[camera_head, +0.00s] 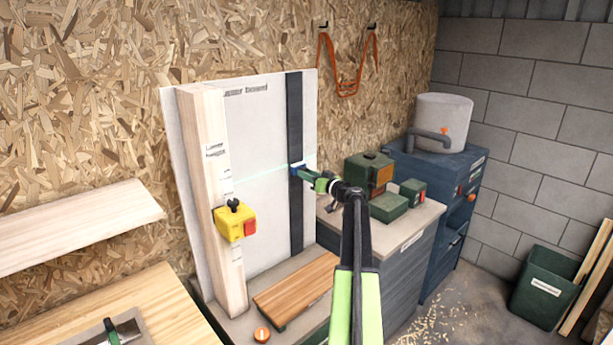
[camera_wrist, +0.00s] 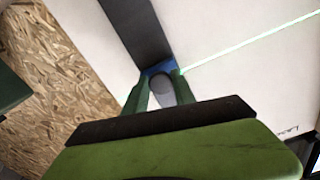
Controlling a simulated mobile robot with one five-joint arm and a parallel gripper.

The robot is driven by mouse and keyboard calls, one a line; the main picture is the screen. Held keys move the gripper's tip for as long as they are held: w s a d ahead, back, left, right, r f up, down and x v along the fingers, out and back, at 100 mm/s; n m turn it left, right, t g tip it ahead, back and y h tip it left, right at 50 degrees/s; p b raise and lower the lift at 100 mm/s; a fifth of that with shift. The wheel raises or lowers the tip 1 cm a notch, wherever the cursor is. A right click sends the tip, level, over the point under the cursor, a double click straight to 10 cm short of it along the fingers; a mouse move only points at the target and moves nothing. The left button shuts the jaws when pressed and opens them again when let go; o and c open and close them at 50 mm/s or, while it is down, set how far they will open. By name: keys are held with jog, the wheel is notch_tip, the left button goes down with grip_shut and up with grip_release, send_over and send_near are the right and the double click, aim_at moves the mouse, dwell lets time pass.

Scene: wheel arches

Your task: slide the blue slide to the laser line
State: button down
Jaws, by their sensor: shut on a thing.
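The blue slide (camera_head: 296,167) sits on a dark upright rail (camera_head: 295,110) fixed to a pale board (camera_head: 262,120). In the wrist view the slide (camera_wrist: 158,68) shows between my green fingers, in front of the dark rail (camera_wrist: 135,28). My gripper (camera_head: 303,171) is shut on the slide, and the fingers hide part of it. The green laser line (camera_head: 262,174) crosses the board and slopes up to the right. It also shows in the wrist view (camera_wrist: 250,41). The slide is at or very near the line; the exact alignment is hard to tell.
A wooden post (camera_head: 205,170) with a yellow switch box (camera_head: 229,222) stands left of the rail. A slatted wooden board (camera_head: 296,290) lies below. Green boxes (camera_head: 388,207) stand on a cabinet at right. An orange strap (camera_head: 345,85) hangs on the wall.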

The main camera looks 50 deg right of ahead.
jog(key=shift+w, duration=0.1)
jog(key=c, duration=1)
grip_release()
jog(key=shift+f, duration=0.1)
jog(key=s, duration=1.1)
jog(key=s+a, duration=0.1)
jog(key=s, duration=0.5)
jog(key=shift+s+a, duration=0.1)
jog(key=shift+s, duration=0.15)
